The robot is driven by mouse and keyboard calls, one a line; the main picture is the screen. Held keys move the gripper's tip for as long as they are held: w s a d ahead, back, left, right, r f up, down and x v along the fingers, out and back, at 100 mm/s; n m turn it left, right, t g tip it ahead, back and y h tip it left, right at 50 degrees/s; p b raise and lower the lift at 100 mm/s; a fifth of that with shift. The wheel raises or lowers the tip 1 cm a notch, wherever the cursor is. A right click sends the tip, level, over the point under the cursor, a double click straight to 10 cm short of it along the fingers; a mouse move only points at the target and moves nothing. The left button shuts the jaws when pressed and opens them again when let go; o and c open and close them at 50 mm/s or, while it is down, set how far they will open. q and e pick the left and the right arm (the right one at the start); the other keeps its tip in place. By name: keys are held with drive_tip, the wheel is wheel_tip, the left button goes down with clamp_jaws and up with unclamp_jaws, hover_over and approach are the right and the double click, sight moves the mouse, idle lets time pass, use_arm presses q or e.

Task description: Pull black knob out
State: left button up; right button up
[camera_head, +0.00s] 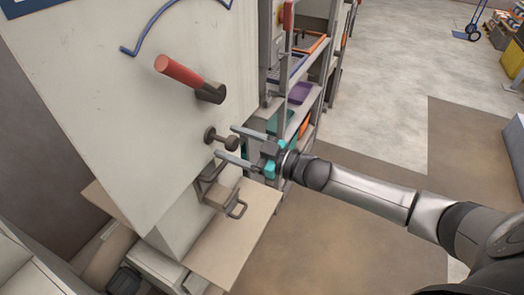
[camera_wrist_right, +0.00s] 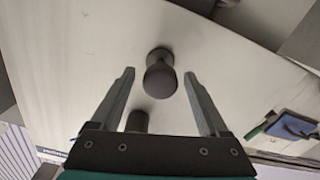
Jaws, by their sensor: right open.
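The black knob (camera_head: 221,139) sticks out from the pale machine panel on a short stem, below a red-handled lever. In the right wrist view the round knob (camera_wrist_right: 160,80) shows end-on, between the finger lines near the tips. My right gripper (camera_head: 225,141) comes from the right and is open, one finger on each side of the knob. In the wrist view a gap shows between the knob and each finger of the gripper (camera_wrist_right: 159,73). My left gripper is not in view.
The red lever (camera_head: 182,73) juts out above the knob. A metal clamp (camera_head: 212,188) and a tan shelf plate (camera_head: 235,245) are below. A rack with coloured bins (camera_head: 299,92) stands behind the gripper. Floor at the right is mostly open.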

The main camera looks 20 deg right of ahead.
drive_tip(key=v, duration=1.4)
drive_tip(key=shift+s+d+p, duration=0.15)
drive_tip(key=shift+s+p, duration=0.05)
drive_tip(key=shift+p, duration=0.1)
